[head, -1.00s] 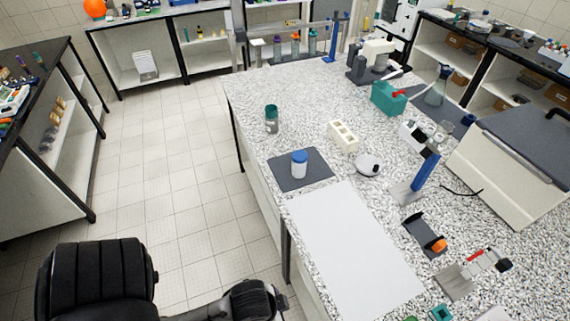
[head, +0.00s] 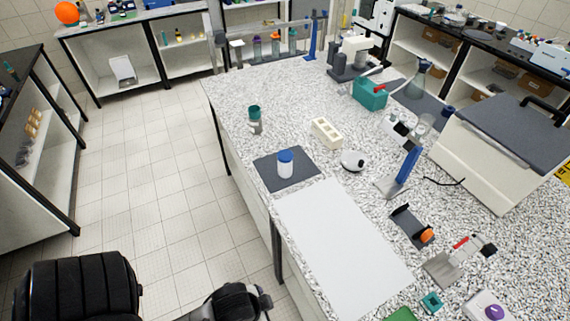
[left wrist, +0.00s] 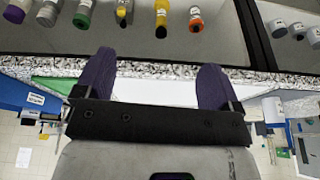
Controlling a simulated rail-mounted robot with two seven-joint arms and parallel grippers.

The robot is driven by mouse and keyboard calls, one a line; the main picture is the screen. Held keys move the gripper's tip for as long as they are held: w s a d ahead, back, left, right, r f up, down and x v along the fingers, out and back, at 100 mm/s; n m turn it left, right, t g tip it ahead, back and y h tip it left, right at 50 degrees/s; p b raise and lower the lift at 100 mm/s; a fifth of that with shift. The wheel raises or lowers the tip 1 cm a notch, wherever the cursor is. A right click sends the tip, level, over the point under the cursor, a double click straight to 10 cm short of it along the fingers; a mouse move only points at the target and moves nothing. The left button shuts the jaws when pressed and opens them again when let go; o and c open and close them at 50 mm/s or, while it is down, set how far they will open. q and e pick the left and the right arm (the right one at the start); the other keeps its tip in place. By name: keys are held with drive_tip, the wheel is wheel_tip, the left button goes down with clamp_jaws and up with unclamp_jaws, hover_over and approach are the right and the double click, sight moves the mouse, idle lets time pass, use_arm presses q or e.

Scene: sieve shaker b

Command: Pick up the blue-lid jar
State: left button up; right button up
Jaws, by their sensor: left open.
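The blue-lid jar (head: 285,163) is a small white jar with a blue lid. It stands upright on a dark grey mat (head: 263,180) on the speckled bench, in the head view. My left gripper (left wrist: 155,75) shows in the left wrist view with its two purple fingers apart and nothing between them. The jar is not seen in the left wrist view. Part of my own black arm shows at the bottom left of the head view, well short of the jar. My right gripper is not in view.
A teal-capped jar (head: 254,118) stands behind the mat. A cream block with wells (head: 326,132) and a round white device (head: 352,160) are to its right. A white sheet (head: 340,235) lies in front. A blue stand (head: 408,165) is further right.

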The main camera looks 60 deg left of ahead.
use_arm(q)
drive_tip(key=shift+o, duration=0.5)
